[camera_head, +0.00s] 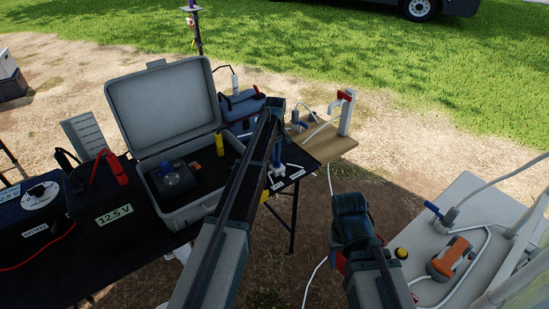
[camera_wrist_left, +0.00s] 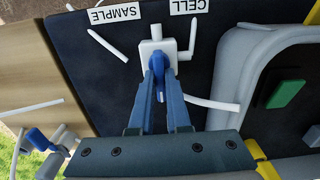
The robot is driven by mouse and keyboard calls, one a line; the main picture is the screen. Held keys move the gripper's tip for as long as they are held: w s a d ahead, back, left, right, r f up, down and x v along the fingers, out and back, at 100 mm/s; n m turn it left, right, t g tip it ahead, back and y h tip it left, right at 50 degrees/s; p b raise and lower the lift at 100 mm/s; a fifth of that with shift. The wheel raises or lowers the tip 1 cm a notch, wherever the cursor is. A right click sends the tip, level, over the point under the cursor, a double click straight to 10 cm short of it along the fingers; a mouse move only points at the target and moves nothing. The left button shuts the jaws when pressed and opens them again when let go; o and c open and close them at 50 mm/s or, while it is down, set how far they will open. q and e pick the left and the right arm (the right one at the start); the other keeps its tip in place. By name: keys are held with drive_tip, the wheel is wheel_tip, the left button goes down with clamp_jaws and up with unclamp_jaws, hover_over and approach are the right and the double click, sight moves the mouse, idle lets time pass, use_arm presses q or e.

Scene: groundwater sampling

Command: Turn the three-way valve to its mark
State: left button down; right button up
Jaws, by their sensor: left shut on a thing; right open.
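The three-way valve is a white body with stub ports; it shows in the left wrist view (camera_wrist_left: 151,48) on a dark board, between a SAMPLE label (camera_wrist_left: 114,13) and a CELL label (camera_wrist_left: 190,6). Its blue handle (camera_wrist_left: 159,92) lies between the blue fingers of my left gripper (camera_wrist_left: 160,76), which is shut on it. In the head view the valve (camera_head: 277,171) is partly hidden by my left gripper (camera_head: 277,150). The mark cannot be made out. My right gripper (camera_head: 350,203) is open and apart from the valve, over the ground; its fingertips are hard to see.
An open grey case (camera_head: 185,215) stands left of the valve, beside a 12.5 V battery (camera_head: 115,205). A wooden board (camera_head: 335,145) with a white post (camera_head: 347,112) is behind. A pale table (camera_head: 480,200) with tubing and an orange-grey device (camera_head: 450,257) is at right.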

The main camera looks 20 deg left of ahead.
use_arm(q)
drive_tip(key=n, duration=0.4)
drive_tip(key=shift+s, duration=0.25)
drive_tip(key=n, duration=0.4)
drive_tip(key=shift+s+d, duration=0.1)
drive_tip(key=shift+s, duration=0.1)
drive_tip(key=n, duration=0.6)
drive_tip(key=shift+s+d, duration=0.1)
drive_tip(key=shift+s, duration=0.15)
drive_tip(key=n, duration=0.4)
drive_tip(key=shift+s, duration=0.15)
drive_tip(key=c, duration=0.8)
unclamp_jaws()
drive_tip(key=shift+r, duration=0.1)
